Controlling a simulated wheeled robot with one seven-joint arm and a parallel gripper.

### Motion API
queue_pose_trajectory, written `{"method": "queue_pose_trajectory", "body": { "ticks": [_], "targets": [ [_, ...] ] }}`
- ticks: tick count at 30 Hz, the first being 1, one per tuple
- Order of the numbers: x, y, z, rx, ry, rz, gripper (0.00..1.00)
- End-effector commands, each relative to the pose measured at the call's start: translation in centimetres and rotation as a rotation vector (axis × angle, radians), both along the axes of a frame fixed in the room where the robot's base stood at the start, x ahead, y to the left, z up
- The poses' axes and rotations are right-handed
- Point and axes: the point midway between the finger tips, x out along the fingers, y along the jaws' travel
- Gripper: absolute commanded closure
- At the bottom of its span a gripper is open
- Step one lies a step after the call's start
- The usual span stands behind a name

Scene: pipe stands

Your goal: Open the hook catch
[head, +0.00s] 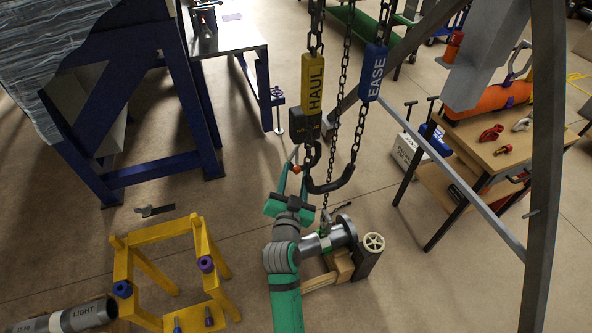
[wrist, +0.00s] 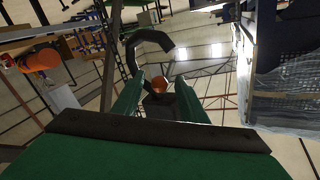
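The dark hook (head: 311,157) hangs under the yellow HAUL block (head: 313,86) on the chain. A small orange-red piece (head: 296,169), likely its catch, shows at the hook's left side. My gripper (head: 292,172) has its green fingers up at this piece. In the wrist view, the hook (wrist: 135,48) curves above the fingers. The orange catch (wrist: 159,84) lies between the two fingertips (wrist: 160,88), which stand apart. I cannot tell whether a finger touches it, or whether the catch is open.
A blue EASE block (head: 374,73) hangs to the right, with a chain loop. A metal pipe piece (head: 340,233) with a handwheel (head: 373,242) lies below. A yellow stand (head: 160,237) is at left. A wooden bench (head: 500,150) and grey frame legs (head: 545,150) stand right.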

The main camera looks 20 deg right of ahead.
Motion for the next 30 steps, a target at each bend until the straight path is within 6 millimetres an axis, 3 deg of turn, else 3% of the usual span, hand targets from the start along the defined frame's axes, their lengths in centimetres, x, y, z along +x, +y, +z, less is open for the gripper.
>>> {"method": "queue_pose_trajectory", "body": {
  "ticks": [6,16,21,30],
  "targets": [
    [1.5,-0.7,0.0,0.0,0.0,0.0,0.61],
    [1.7,-0.8,0.0,0.0,0.0,0.0,0.61],
    [1.7,-0.8,0.0,0.0,0.0,0.0,1.0],
    [1.5,-1.2,0.0,0.015,0.001,-0.008,1.0]
  ]
}}
